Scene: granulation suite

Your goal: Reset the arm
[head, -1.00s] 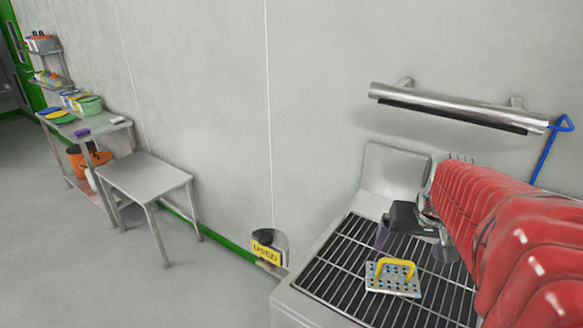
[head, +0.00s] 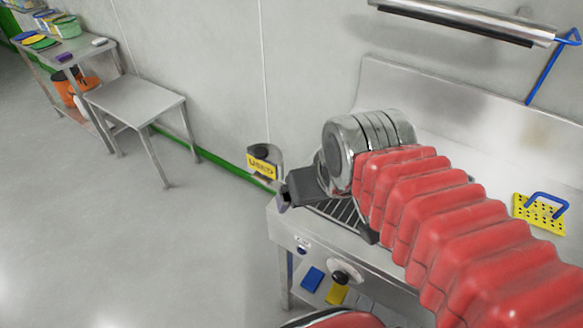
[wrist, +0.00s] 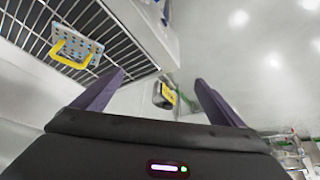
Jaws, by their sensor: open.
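My arm, in a red ribbed sleeve, reaches in from the lower right of the head view and ends in a silver wrist. My gripper (head: 284,199) is at the front left edge of the sink's grating. Its opening is hard to see there. In the wrist view my gripper (wrist: 160,77) shows two purple fingers spread apart with nothing between them. A grey perforated plate with a yellow handle (wrist: 76,48) lies on the grating, left of the fingers and apart from them. My arm hides most of the grating in the head view.
The grating (head: 342,209) tops a steel unit with a front knob (head: 345,272). A yellow perforated plate with a blue handle (head: 540,212) is at the right. A wall bin with a yellow label (head: 262,166) is just beyond my gripper. Steel tables (head: 135,101) stand left; the floor between is clear.

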